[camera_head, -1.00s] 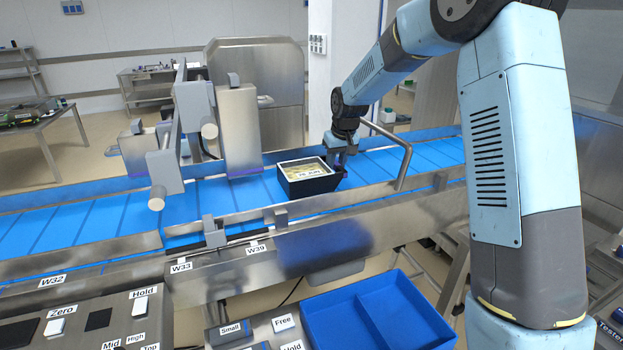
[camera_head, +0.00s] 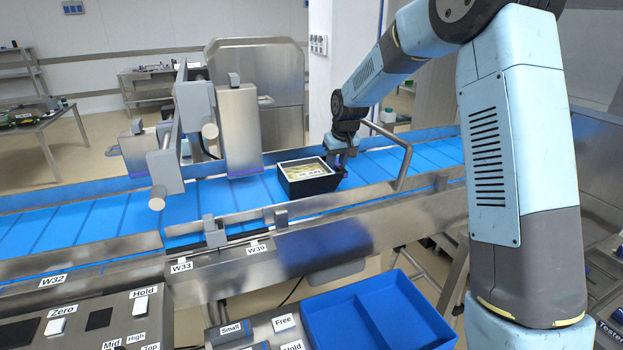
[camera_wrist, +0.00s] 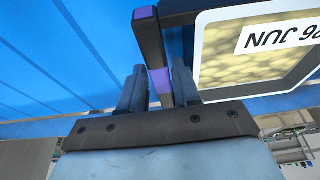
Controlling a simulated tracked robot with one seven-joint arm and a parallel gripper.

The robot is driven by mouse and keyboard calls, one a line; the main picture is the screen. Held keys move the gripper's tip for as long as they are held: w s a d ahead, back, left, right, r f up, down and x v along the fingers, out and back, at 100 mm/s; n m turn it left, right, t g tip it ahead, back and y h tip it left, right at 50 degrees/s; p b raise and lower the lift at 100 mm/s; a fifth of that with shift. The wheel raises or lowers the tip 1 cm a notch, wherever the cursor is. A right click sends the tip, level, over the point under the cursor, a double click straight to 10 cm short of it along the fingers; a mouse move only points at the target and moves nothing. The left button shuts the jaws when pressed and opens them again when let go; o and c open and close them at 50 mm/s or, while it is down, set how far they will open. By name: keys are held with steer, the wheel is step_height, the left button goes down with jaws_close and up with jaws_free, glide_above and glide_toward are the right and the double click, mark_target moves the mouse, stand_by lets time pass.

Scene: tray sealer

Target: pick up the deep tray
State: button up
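The deep tray (camera_head: 312,186) is black with a pale rim, filled under clear film and carrying a white date label. In the head view it sits on or just over the blue conveyor; I cannot tell which. My gripper (camera_head: 341,158) is at its right end. In the wrist view the tray's film and label (camera_wrist: 275,38) show at the upper right. A dark bar with purple patches (camera_wrist: 158,75) on the tray's side lies between the fingers of my gripper (camera_wrist: 159,85), which look closed on it. The fingertips are partly hidden in the head view.
The blue conveyor (camera_head: 80,222) has metal side rails. A sealing or printing head (camera_head: 240,130) stands left of the tray, and a bent metal bar (camera_head: 405,165) stands close to its right. A blue divided bin (camera_head: 375,315) and control panels (camera_head: 110,320) are in front.

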steer(key=shift+c, duration=0.4)
jaws_close()
stand_by(0.9)
